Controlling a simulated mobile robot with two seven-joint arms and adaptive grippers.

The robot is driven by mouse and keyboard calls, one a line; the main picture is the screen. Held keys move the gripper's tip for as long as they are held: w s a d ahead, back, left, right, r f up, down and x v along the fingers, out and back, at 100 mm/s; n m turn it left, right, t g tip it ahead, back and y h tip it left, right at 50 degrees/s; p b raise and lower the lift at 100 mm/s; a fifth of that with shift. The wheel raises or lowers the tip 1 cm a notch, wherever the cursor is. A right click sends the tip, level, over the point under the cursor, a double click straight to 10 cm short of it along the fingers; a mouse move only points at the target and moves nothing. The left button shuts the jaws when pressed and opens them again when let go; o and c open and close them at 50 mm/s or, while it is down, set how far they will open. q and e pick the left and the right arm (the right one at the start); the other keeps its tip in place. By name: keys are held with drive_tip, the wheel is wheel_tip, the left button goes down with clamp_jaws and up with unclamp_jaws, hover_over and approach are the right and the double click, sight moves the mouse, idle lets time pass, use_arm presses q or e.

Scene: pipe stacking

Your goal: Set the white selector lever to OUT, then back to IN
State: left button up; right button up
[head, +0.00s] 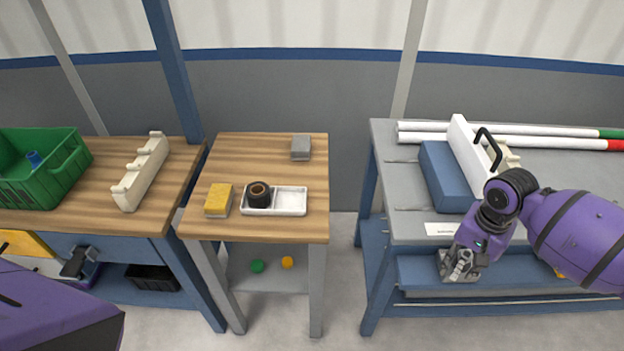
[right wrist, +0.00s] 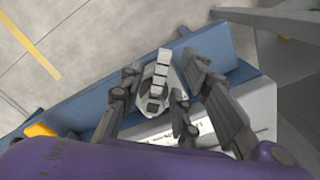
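My right gripper (head: 459,268) hangs with its fingers down at the front edge of the grey bench, just below a small white label plate (head: 440,229). In the right wrist view its grey fingers (right wrist: 160,105) are spread apart. A pale segmented piece (right wrist: 158,75) shows between them; I cannot tell whether it is the lever or a gripper part. I cannot make out the white selector lever for sure; the gripper may hide it. A white plate with small print (right wrist: 240,118) lies beside the fingers.
The grey bench (head: 400,160) bears a blue block (head: 441,175), a white piece with a black handle (head: 468,150) and long white pipes (head: 450,138). A wooden table with a white tray (head: 290,201) stands to the left. A green crate (head: 75,165) is farther left.

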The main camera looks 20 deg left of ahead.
drive_tip(key=shift+f, duration=0.1)
drive_tip(key=c, duration=0.7)
clamp_jaws()
drive_tip(key=shift+w, duration=0.1)
